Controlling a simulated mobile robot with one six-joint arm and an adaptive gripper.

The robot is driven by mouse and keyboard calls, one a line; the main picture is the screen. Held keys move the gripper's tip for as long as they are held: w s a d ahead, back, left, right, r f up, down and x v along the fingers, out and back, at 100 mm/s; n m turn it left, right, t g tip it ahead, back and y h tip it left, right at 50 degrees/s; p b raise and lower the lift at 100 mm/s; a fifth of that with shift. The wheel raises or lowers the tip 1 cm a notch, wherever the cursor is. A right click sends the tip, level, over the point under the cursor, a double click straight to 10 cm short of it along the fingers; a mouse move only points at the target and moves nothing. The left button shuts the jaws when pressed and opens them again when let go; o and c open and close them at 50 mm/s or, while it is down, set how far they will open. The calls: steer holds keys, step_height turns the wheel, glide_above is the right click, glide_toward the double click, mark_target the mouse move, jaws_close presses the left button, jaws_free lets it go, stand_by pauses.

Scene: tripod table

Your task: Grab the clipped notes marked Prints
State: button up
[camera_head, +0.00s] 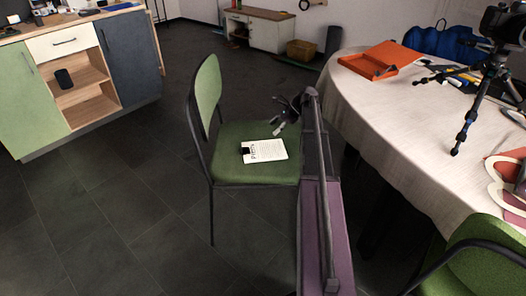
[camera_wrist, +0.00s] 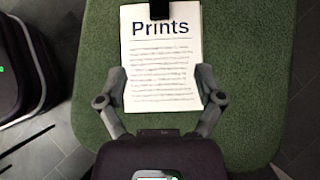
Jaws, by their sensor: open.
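The clipped notes (camera_wrist: 161,75) are a white stack headed "Prints" with a black clip (camera_wrist: 159,9) at the top edge. They lie flat on the green chair seat (camera_wrist: 262,70). In the head view the notes (camera_head: 265,151) lie on the seat of the green chair (camera_head: 228,172), with the clip on their left side. My gripper (camera_wrist: 161,86) is open, and in the wrist view its fingers appear on either side of the lower part of the notes. In the head view my gripper (camera_head: 279,116) is above the back right of the seat, apart from the notes.
The round table (camera_head: 400,122) with a pale cloth stands right of the chair, bearing an orange tray (camera_head: 372,66) and a black tripod (camera_head: 477,97). Another green chair (camera_head: 480,262) is at the lower right. The dark floor (camera_head: 110,215) left of the chair is clear.

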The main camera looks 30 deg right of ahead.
stand_by(0.3)
steer(key=b, duration=0.5)
glide_toward(251, 151)
steer(key=shift+w+a+f, duration=0.1)
steer(key=shift+a+f, duration=0.05)
steer(key=shift+a, duration=0.3)
steer(key=shift+w+a+f, duration=0.1)
steer(key=shift+w+a, duration=0.05)
steer(key=shift+a, duration=0.3)
steer(key=shift+b+x, duration=0.55)
steer(key=shift+x, duration=0.35)
steer(key=shift+a+r, duration=0.1)
steer(key=shift+b+x, duration=1)
steer(key=shift+x, duration=0.3)
steer(key=shift+b+x, duration=0.9)
steer(key=shift+x, duration=0.4)
steer(key=shift+w, duration=0.15)
steer(key=shift+c, duration=0.2)
jaws_close()
